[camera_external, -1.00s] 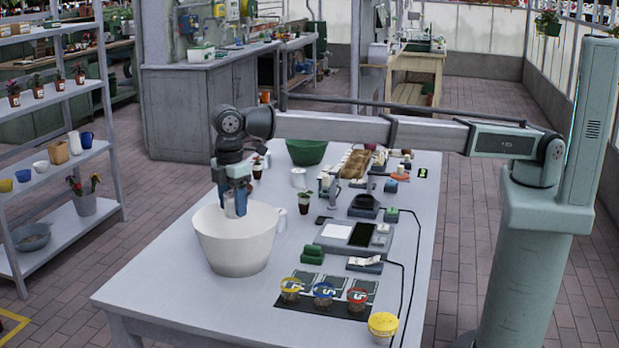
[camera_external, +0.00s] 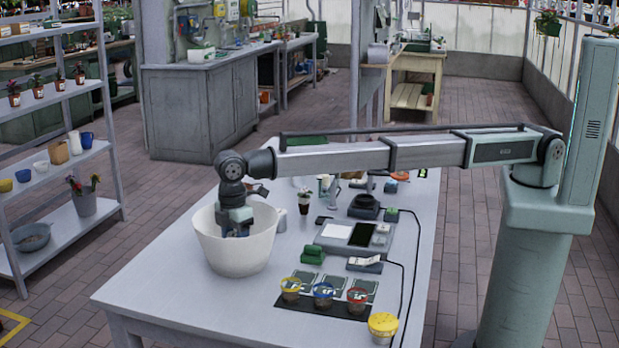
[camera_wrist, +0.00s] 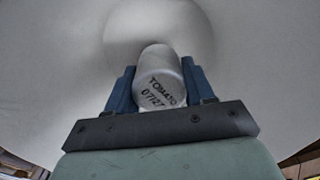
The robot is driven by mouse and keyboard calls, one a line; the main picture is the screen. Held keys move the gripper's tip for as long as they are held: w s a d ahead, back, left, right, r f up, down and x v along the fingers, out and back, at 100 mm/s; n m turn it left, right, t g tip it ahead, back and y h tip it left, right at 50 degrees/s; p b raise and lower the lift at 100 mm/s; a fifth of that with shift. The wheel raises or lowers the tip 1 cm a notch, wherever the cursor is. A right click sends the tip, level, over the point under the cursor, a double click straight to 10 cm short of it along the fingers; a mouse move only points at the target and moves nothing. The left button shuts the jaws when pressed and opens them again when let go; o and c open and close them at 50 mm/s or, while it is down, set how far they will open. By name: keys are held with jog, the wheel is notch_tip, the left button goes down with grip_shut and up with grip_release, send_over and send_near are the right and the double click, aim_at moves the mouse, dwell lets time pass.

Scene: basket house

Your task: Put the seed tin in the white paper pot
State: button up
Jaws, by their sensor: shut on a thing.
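The white paper pot (camera_external: 238,256) is the large round tub on the left part of the table. My gripper (camera_external: 236,232) reaches down inside its rim, so the fingertips are mostly hidden in the external view. In the wrist view, my gripper (camera_wrist: 158,88) is shut on the seed tin (camera_wrist: 160,80), a pale grey cylinder with dark print reading "TOMATO" and a number. The pot's pale inner wall (camera_wrist: 60,70) surrounds the tin there. I cannot tell whether the tin touches the pot's bottom.
A seedling pot (camera_external: 305,199), a white mug (camera_external: 281,219) and a tray (camera_external: 352,241) are right of the pot. The table's front left is clear.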

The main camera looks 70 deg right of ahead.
aim_at(235, 235)
jog(key=shift+f, duration=0.9)
jog(key=shift+f, duration=0.1)
jog(key=o, duration=1.1)
jog(key=shift+c, duration=0.2)
notch_tip(235, 235, up, 12)
jog(key=shift+w+r, duration=0.1)
jog(key=shift+r, duration=0.05)
